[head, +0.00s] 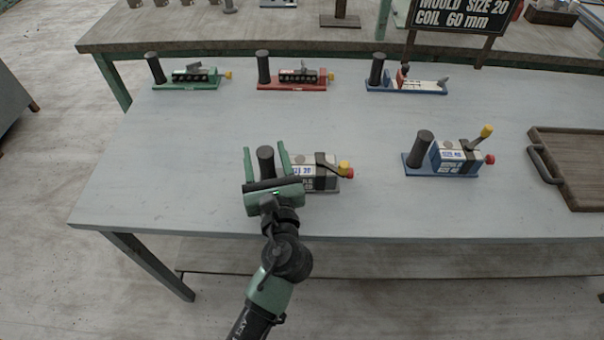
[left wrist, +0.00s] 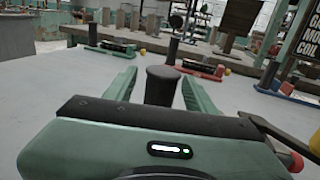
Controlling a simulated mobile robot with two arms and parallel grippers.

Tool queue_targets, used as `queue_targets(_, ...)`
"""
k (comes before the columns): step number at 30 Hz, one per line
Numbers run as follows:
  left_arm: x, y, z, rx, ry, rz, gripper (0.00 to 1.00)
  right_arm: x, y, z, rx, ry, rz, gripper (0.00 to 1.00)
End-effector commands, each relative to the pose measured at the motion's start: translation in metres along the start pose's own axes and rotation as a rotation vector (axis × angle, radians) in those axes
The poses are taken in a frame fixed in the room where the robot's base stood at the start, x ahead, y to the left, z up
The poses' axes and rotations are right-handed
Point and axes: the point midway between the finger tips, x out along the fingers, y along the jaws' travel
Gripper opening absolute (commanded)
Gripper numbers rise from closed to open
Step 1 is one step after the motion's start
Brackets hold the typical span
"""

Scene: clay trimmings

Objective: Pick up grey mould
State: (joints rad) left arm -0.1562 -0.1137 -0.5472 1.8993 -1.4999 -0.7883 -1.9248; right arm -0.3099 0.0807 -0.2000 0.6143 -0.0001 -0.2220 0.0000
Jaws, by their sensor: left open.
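The grey mould (head: 318,172) lies near the front of the table, marked "SIZE 20", with a yellow-tipped lever and a red knob at its right end. Its upright black handle (head: 266,160) stands at its left end. My left gripper (head: 265,148) is open, with one green finger on each side of this handle. In the left wrist view the handle (left wrist: 161,86) rises between the two fingers, with a visible gap on each side. The gripper hides part of the mould's base. My right gripper is not in view.
A blue mould (head: 458,155) stands to the right, near a brown wooden tray (head: 583,140). Green (head: 187,87), red (head: 290,87) and blue (head: 420,91) moulds line the back of the table. A sign (head: 460,17) reads "MOULD SIZE 20 COIL 60 mm". The table's left front is clear.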

Motion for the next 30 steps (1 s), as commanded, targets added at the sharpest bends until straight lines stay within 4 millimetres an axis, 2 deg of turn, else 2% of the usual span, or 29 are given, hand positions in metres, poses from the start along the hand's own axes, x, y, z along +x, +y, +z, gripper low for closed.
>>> queue_targets(4, 0.016, -0.001, 0.0, -0.001, -0.001, -0.002, 0.55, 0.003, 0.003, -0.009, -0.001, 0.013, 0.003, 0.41)
queue_targets(11, 0.018, -0.001, 0.0, 0.0, 0.001, -0.002, 0.55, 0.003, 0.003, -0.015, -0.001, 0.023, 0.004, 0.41)
queue_targets(12, 0.018, -0.001, 0.0, 0.0, 0.001, -0.002, 0.52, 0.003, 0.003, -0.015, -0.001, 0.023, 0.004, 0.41)
queue_targets(18, 0.018, -0.001, 0.0, 0.0, 0.001, -0.002, 0.0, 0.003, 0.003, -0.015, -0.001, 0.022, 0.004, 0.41)
queue_targets(30, 0.017, -0.001, 0.0, 0.0, 0.001, -0.002, 0.0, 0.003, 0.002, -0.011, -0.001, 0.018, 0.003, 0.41)
